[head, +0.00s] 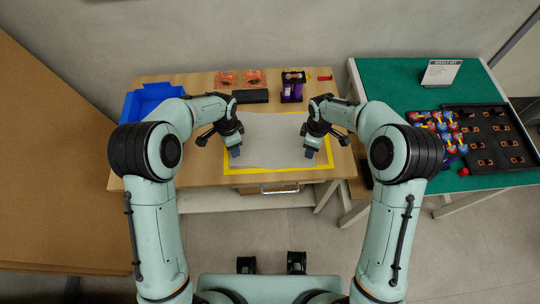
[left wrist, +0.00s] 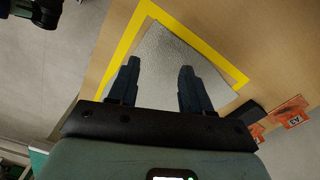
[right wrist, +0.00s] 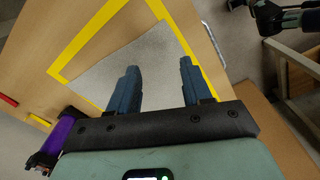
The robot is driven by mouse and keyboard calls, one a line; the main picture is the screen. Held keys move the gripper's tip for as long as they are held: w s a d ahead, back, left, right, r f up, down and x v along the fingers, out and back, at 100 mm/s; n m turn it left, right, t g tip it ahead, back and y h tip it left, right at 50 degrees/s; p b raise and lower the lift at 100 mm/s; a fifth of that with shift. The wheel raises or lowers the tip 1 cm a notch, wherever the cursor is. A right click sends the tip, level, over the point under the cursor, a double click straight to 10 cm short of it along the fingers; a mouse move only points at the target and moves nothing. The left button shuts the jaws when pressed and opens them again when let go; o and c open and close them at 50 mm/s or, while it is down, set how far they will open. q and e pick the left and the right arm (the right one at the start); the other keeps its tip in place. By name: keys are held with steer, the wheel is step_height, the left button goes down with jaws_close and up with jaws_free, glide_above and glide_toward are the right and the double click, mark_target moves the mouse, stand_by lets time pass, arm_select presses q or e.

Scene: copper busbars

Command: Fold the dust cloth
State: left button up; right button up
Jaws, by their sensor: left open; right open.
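The grey dust cloth (head: 272,141) lies flat and spread out on the wooden table, inside a yellow taped outline (head: 280,170). My left gripper (head: 235,152) is over the cloth's left side, and my right gripper (head: 309,152) is over its right side near the front. In the left wrist view the fingers (left wrist: 155,80) stand apart with the cloth (left wrist: 170,60) below and nothing between them. In the right wrist view the fingers (right wrist: 158,80) are also apart over the cloth (right wrist: 140,58). Contact with the cloth cannot be told.
A blue bin (head: 150,100) stands at the table's left. Behind the cloth are a black block (head: 250,96), orange cards (head: 254,78) and a purple-and-black item (head: 293,86). A green-topped table (head: 390,80) to the right bears a black tray (head: 492,138) and a sign (head: 441,72).

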mark_target(236, 161)
arm_select(q)
steer(key=shift+s+d+f, duration=0.1)
steer(key=shift+f, duration=1.8)
steer(key=shift+s+f, duration=0.1)
steer(key=shift+f, duration=1.8)
arm_select(e)
steer(key=shift+s+d+f, duration=0.1)
steer(key=shift+s+f, duration=0.05)
steer(key=shift+f, duration=1.75)
steer(key=shift+s+f, duration=0.1)
steer(key=shift+f, duration=1.8)
arm_select(q)
steer(key=shift+f, duration=0.1)
arm_select(e)
steer(key=shift+f, duration=0.1)
arm_select(q)
steer(key=shift+s+f, duration=0.1)
steer(key=shift+f, duration=0.05)
arm_select(e)
steer(key=shift+f, duration=0.15)
arm_select(q)
steer(key=c, duration=0.5)
arm_select(e)
steer(key=shift+s, duration=0.15)
steer(key=c, duration=0.5)
arm_select(q)
jaws_close()
arm_select(e)
jaws_close()
